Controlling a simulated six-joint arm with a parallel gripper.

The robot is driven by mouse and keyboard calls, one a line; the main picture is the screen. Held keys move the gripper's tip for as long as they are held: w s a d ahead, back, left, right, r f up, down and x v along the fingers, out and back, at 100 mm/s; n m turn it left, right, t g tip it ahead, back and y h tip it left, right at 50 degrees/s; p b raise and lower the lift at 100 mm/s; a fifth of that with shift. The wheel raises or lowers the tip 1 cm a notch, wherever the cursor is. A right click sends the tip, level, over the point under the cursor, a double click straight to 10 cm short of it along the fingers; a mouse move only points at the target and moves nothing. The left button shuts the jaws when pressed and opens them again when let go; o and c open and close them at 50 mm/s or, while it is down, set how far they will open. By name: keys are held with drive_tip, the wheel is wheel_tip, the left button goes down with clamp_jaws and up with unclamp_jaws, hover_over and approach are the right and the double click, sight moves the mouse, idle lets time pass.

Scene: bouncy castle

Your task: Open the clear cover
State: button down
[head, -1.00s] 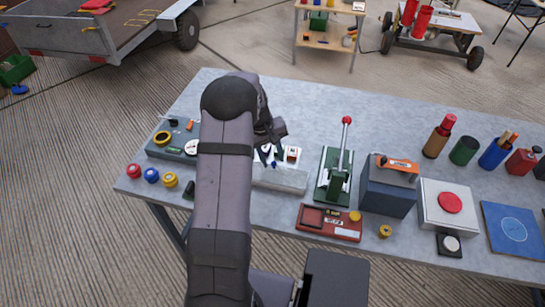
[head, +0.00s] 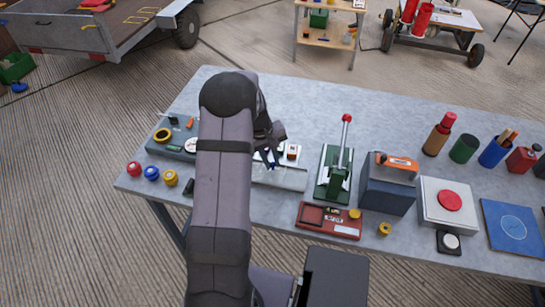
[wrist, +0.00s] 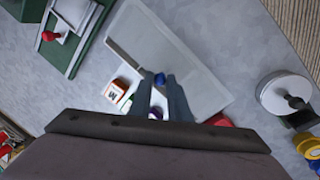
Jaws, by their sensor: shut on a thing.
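The clear cover (wrist: 185,45) is a see-through, pale rectangular panel in the wrist view. In the head view the cover (head: 285,180) lies left of the green lever press, partly hidden by my arm. A small blue knob (wrist: 160,79) shows at the panel's near edge, between my fingertips. My gripper (wrist: 161,84) is shut on the blue knob. In the head view my gripper (head: 272,157) is low over the cover's far side. The wrist view shows a red and white block (wrist: 114,92) just left of my fingers. What lies under the cover is unclear.
The green press (head: 335,178) with its red-knobbed upright lever stands close to the right. A red box (head: 328,220) lies in front, and a dark blue block (head: 388,188) stands farther right. The table behind is clear.

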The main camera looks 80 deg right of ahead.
sight(270, 181)
drive_tip(key=a, duration=0.5)
drive_tip(key=shift+a, duration=0.3)
drive_tip(key=c, duration=1.7)
unclamp_jaws()
drive_tip(key=shift+o, duration=0.2)
drive_tip(key=shift+r, duration=0.1)
wheel_tip(270, 181, up, 7)
drive_tip(key=w+b, duration=0.1)
drive_tip(key=shift+a+b, duration=0.4)
drive_tip(key=shift+w, duration=0.1)
